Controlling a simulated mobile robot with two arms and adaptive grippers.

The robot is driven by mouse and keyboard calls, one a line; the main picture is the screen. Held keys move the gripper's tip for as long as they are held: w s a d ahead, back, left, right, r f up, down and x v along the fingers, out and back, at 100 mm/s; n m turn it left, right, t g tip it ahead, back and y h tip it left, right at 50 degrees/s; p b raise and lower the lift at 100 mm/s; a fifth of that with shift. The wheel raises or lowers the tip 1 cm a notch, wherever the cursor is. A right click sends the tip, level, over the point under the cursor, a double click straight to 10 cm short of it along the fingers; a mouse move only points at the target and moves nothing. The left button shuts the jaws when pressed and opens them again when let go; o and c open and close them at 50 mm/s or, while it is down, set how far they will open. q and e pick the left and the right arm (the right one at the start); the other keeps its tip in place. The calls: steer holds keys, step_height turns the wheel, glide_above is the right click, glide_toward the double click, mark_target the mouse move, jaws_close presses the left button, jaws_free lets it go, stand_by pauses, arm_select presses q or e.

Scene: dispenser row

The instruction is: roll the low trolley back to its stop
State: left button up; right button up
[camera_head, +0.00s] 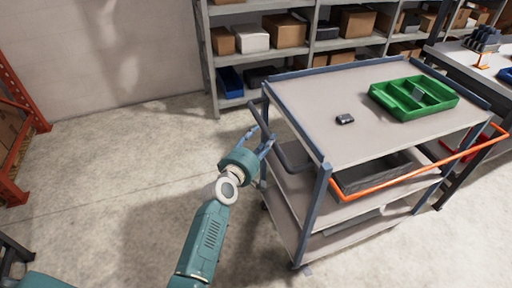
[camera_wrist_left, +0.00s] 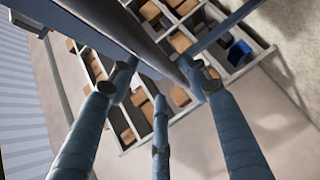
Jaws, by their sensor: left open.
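The trolley (camera_head: 303,99) is a grey three-shelf cart with blue-grey posts, standing in the middle right of the head view. A dark push handle (camera_head: 258,118) sticks out from its left end. My left gripper (camera_head: 268,141) is at this handle, its fingers open. In the left wrist view the open fingers (camera_wrist_left: 158,88) spread to both sides of a dark bar (camera_wrist_left: 133,38), with no clear grip on it. Whether a finger touches the bar I cannot tell. No stop for the trolley can be made out. My right gripper is not in view.
On the trolley's top lie a green divided tray (camera_head: 437,89) and a small dark item (camera_head: 345,119). An orange rail (camera_head: 400,181) runs along its front side. Shelving with boxes (camera_head: 287,31) stands behind; a workbench (camera_head: 456,53) is at right. Floor at left is clear.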

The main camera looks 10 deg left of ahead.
arm_select(q)
steer(key=shift+v, duration=2.75)
steer(key=shift+d, duration=0.15)
